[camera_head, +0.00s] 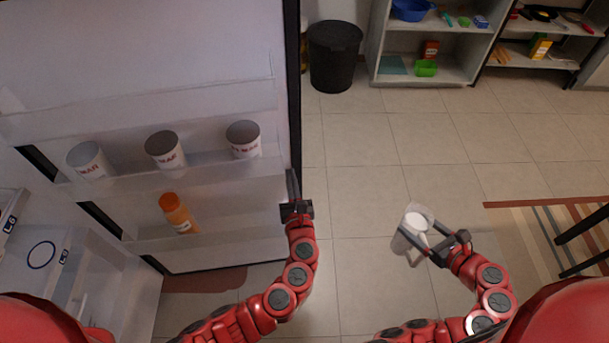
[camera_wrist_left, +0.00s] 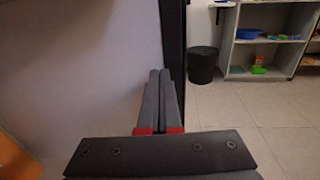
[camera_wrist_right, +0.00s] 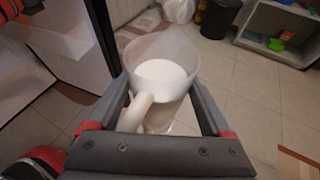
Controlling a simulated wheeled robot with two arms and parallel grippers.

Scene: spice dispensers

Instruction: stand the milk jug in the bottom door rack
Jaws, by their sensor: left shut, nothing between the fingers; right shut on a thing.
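The milk jug (camera_head: 411,228) is a clear, pale jug with white milk in it, held in the air over the floor to the right of the fridge door. My right gripper (camera_head: 428,240) is shut on it. In the right wrist view the jug (camera_wrist_right: 162,80) sits between the fingers, its handle towards the wrist. The bottom door rack (camera_head: 220,240) is the lowest shelf of the open fridge door and holds an orange bottle (camera_head: 178,214) on its left part. My left gripper (camera_head: 293,190) is shut and empty at the door's right edge; it also shows in the left wrist view (camera_wrist_left: 160,85).
The rack above holds three labelled cups (camera_head: 165,150). The bottom rack is clear right of the orange bottle. A dark bin (camera_head: 335,55) and open shelves (camera_head: 425,65) stand at the back. A dark-legged piece of furniture (camera_head: 582,235) is at the right. Tiled floor lies between.

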